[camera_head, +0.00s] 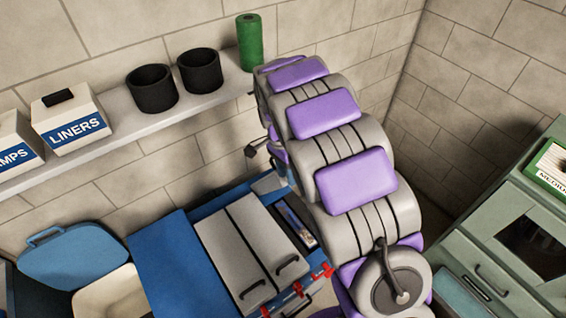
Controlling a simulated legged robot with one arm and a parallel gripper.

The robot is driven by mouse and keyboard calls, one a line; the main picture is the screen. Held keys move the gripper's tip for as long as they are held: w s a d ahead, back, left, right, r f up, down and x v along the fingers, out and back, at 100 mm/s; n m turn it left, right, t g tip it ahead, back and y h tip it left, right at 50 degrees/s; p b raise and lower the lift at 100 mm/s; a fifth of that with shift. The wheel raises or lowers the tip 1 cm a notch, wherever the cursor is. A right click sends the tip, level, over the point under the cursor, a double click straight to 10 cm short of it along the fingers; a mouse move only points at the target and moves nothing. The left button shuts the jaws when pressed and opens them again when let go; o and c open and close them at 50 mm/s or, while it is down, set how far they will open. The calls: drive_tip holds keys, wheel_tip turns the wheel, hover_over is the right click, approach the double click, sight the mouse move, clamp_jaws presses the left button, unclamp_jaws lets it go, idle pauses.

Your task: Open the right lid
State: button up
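Two long grey lids lie side by side on a blue cabinet (165,262), the left lid (228,262) and the right lid (263,238). Each has a black handle near its front edge; the right lid's handle (287,267) is in clear view. Both lids look flat and closed. My grey and purple arm (345,160) rises to the right of the lids and curves away toward the wall. Nothing is seen touching the right lid.
A narrow open slot (296,222) with small items lies right of the lids. Red clips (325,272) line the front edge. A blue lid (75,256) with a handle stands behind a cream bin (108,296). A wall shelf (120,130) holds boxes and black cups. A green cabinet (480,250) stands right.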

drive_tip(key=shift+s+d+r, duration=0.1)
drive_tip(key=shift+s+d, duration=0.15)
drive_tip(key=shift+s, duration=0.55)
drive_tip(key=shift+s+d, duration=0.2)
drive_tip(key=shift+s, duration=0.6)
drive_tip(key=shift+w+a+t+b, duration=0.1)
drive_tip(key=shift+w+t+b, duration=0.2)
drive_tip(key=shift+w+b, duration=0.1)
drive_tip(key=shift+c, duration=1.2)
drive_tip(key=w+t+y+b, duration=0.1)
drive_tip(key=w, duration=0.1)
drive_tip(key=w+r+t+y+b, duration=0.1)
drive_tip(key=w+b, duration=0.1)
drive_tip(key=shift+w+r, duration=0.1)
drive_tip(key=c, duration=0.3)
drive_tip(key=w+r+t+b, duration=0.1)
drive_tip(key=w+r+y+b, duration=0.1)
drive_tip(key=w, duration=0.1)
drive_tip(key=w+d+r+t+y+b, duration=0.1)
drive_tip(key=shift+w+d+r+t, duration=0.1)
drive_tip(key=shift+w+r+t, duration=0.2)
drive_tip(key=shift+w+r, duration=0.05)
clamp_jaws()
drive_tip(key=x, duration=0.3)
drive_tip(key=b+x, duration=0.1)
drive_tip(key=x, duration=0.2)
drive_tip(key=w+b+x, duration=0.1)
drive_tip(key=x, duration=0.2)
